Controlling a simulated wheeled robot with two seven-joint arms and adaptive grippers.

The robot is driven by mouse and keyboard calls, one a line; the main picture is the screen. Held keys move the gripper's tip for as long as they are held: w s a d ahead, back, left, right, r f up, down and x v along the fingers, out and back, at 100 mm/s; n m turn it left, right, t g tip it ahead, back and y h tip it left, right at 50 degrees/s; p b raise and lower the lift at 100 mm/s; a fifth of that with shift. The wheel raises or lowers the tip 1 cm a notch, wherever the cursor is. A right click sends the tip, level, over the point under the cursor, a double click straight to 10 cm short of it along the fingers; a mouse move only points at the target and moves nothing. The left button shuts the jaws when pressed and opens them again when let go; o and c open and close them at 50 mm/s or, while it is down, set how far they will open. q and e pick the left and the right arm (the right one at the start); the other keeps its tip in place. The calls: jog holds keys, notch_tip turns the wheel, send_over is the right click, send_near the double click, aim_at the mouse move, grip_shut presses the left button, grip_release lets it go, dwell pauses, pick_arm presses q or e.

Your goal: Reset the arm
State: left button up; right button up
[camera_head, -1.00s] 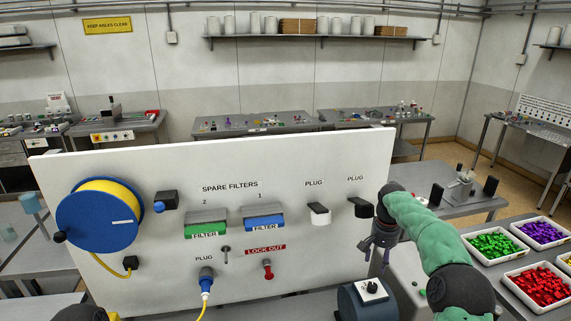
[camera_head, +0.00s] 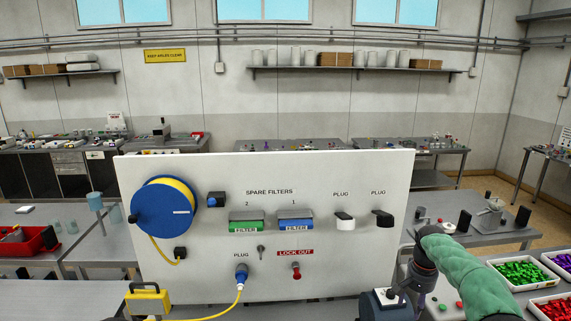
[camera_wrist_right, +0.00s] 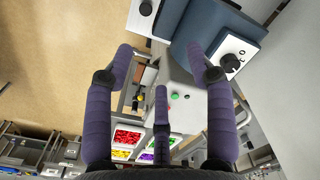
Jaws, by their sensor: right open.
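My right arm in its green sleeve comes in from the right in the head view. Its dark right gripper (camera_head: 415,268) is beside the right edge of the white panel (camera_head: 330,270), above the blue-grey machine (camera_head: 375,304). The right wrist view shows this gripper (camera_wrist_right: 160,66) with its purple fingers spread and nothing between them. Below the fingers there, a grey box with a green button (camera_wrist_right: 174,96) and a dial plate (camera_wrist_right: 232,56) show. My left gripper is not in view.
The panel carries a blue reel (camera_head: 150,212), a green filter (camera_head: 245,226), a blue filter (camera_head: 295,224), plugs and a red lock-out (camera_head: 296,271). Trays of green (camera_head: 522,272) and red pieces stand at right. A yellow box (camera_head: 148,301) is at lower left.

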jog(key=s+a+f+n+y, duration=0.1)
jog(key=s+a+f, duration=0.3)
jog(key=f, duration=0.5)
jog(key=s+a+f+n+y, duration=0.1)
jog(key=s+a+f, duration=0.1)
jog(key=a+f, duration=0.55)
jog(key=s+a+f+n+y, duration=0.1)
jog(key=s+a+f, duration=0.25)
jog(key=f, duration=0.65)
jog(key=s+a+f, duration=0.3)
jog(key=s+a, duration=0.1)
jog(key=s, duration=0.5)
jog(key=s+a+f, duration=0.3)
jog(key=s+a, duration=0.1)
jog(key=s, duration=0.4)
jog(key=s+a+f, duration=0.3)
jog(key=s, duration=0.6)
pick_arm(q)
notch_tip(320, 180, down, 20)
jog(key=b, duration=2)
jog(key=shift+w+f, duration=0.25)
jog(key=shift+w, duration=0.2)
pick_arm(e)
notch_tip(320, 180, down, 18)
jog(key=w+a+n, duration=0.1)
jog(key=w+a, duration=0.1)
jog(key=shift+y, duration=0.4)
